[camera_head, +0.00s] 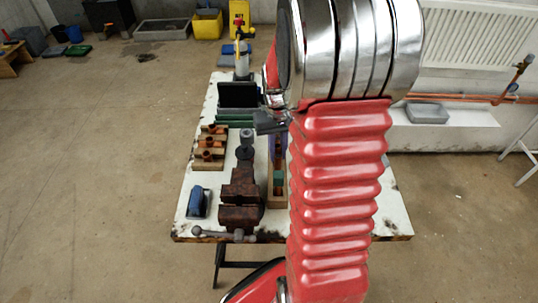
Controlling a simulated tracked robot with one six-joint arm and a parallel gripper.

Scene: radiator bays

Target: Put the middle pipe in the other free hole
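A wooden block (208,165) lies on the left side of the white table (390,222). Several copper-coloured pipe pieces stand in it in a row running away from me; the middle pipe (208,143) is among them. The holes are too small to tell which are free. My red and chrome arm covers the right part of the table. A dark grey part (268,123) juts out left of the arm, perhaps from my gripper, right of the block and apart from it. My gripper's fingers are hidden or unclear, so I cannot tell whether they are open or hold anything.
A rusty vise (241,200) stands at the table's front, with a blue object (199,202) left of it. A long wooden rack (276,190) runs between the vise and my arm. Dark and green panels (237,97) stand behind.

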